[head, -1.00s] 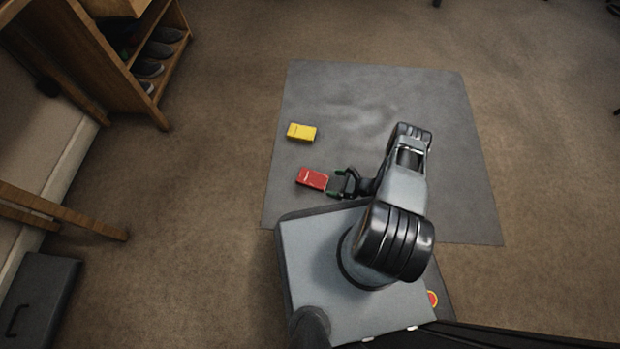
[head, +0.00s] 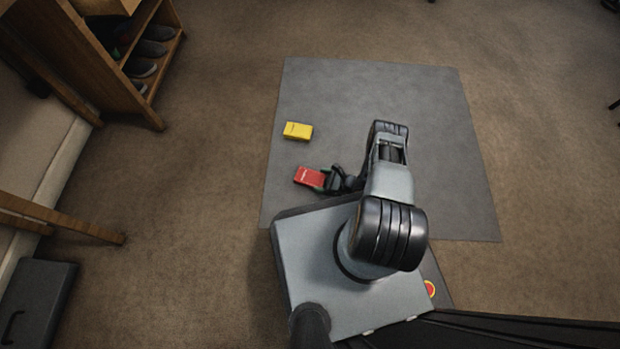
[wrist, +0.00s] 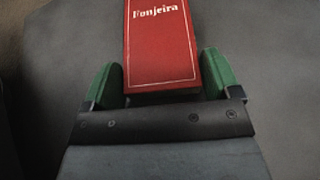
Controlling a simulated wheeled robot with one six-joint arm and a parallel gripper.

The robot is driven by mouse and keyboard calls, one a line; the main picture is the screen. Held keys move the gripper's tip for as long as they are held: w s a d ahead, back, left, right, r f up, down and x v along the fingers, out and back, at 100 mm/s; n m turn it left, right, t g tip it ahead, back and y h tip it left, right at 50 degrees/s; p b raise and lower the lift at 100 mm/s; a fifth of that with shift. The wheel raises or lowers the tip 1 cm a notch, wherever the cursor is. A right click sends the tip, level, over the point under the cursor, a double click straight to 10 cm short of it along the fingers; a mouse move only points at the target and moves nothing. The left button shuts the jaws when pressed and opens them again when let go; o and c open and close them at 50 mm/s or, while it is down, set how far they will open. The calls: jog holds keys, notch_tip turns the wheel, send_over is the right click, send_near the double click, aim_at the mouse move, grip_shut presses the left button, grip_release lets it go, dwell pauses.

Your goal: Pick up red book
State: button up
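The red book (head: 309,177) lies flat on the grey mat (head: 420,90), left of my gripper in the head view. My gripper (head: 327,180) is low at the book's right end, its fingers reaching around that end. In the wrist view the book (wrist: 160,45) stands between the two green fingers (wrist: 162,75), its lettered cover facing up and its far end cut off by the frame. The fingers are spread, one at each long side, very near the book. I cannot see a firm squeeze. The book does not look lifted.
A yellow book (head: 298,130) lies on the mat just beyond the red one. A wooden shelf (head: 150,60) with shoes stands at the upper left. A dark case (head: 38,300) is at the lower left. The mat's right part is clear.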

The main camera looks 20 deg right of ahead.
jog(key=c, duration=0.6)
jog(key=shift+r, duration=0.1)
